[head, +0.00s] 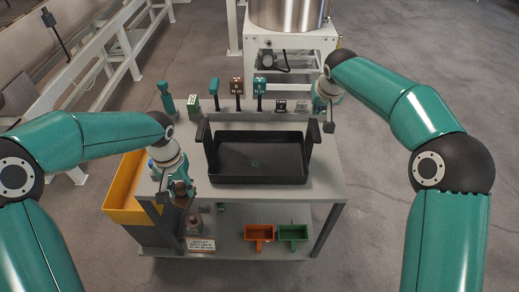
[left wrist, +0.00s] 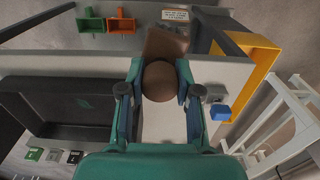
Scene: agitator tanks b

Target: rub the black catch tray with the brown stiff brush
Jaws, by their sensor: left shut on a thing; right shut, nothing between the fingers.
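The black catch tray (head: 258,177) stands on the grey table, with a raised handle at each side and a small teal mark on its floor. It also shows at the left of the left wrist view (left wrist: 70,131). My left gripper (head: 177,192) is left of the tray, near the table's front left corner, apart from the tray. It is shut on the brown stiff brush (left wrist: 160,82), whose rounded brown part sits between the fingers, with a flatter brown part beyond. The bristles are not clear. My right gripper (head: 329,122) is shut and empty behind the tray's right handle.
A yellow bin (head: 125,203) stands at the table's left. A blue object (left wrist: 220,112) lies beside my left gripper. Several tools and small labelled blocks line the table's back edge. Orange (head: 258,232) and green (head: 292,233) trays are on the lower shelf.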

